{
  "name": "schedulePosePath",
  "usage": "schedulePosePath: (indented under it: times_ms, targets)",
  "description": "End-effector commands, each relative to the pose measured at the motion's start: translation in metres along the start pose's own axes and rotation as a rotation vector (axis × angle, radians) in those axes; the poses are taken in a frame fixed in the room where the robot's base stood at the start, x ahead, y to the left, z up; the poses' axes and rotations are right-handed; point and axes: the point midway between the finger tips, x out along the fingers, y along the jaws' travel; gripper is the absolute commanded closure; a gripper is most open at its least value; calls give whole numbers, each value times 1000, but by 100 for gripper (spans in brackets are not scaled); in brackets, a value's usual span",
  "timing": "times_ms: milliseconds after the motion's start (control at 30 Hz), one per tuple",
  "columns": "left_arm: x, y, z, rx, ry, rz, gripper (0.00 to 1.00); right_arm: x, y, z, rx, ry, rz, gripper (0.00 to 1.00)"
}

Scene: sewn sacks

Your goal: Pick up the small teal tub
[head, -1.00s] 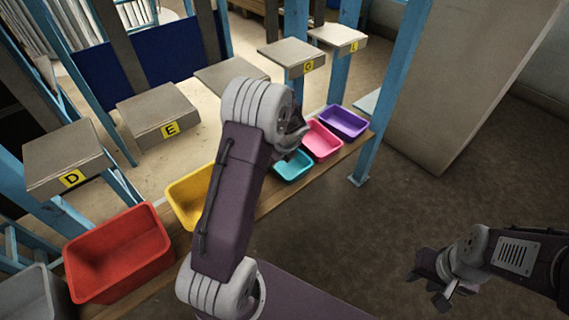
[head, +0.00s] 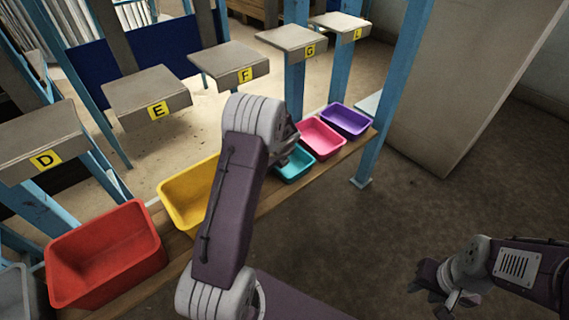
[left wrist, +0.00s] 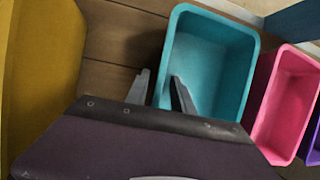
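The small teal tub (head: 297,168) stands in the row of tubs on a wooden plank, partly hidden by my left wrist in the head view. In the left wrist view the tub (left wrist: 212,62) shows from above and looks empty. My left gripper (left wrist: 160,82) is open at its left wall. One finger is over the plank side and the other over the tub's inner side, with the wall seemingly between their lines. I cannot tell whether they touch it. My right gripper (head: 432,290) hangs over the bare floor at the right, apparently open and empty.
The yellow tub (head: 186,192) is left of the teal one and the pink tub (head: 322,138) right of it, close by. A purple tub (head: 346,121) and a red tub (head: 105,258) share the plank. Labelled shelves and a blue post (head: 385,110) stand around; floor at right is clear.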

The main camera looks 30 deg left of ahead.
Motion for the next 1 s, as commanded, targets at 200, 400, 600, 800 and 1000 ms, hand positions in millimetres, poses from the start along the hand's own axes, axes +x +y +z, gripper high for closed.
schedulePosePath:
  times_ms: [200, 400, 600, 800, 1000]
  targets:
    - [-1, 0, 0, 0, 0, 0, 100, -1, 0, 0, 0, 0, 0, 66]
    - [-1, 0, 0, 0, 1, 0, 100, -1, 0, 0, 0, 0, 0, 66]
    - [-1, 0, 0, 0, 1, 0, 100, -1, 0, 0, 0, 0, 0, 66]
    - [-1, 0, 0, 0, 1, 1, 100, -1, 0, 0, 0, 0, 0, 66]
    - [-1, 0, 0, 0, 1, 1, 100, -1, 0, 0, 0, 0, 0, 66]
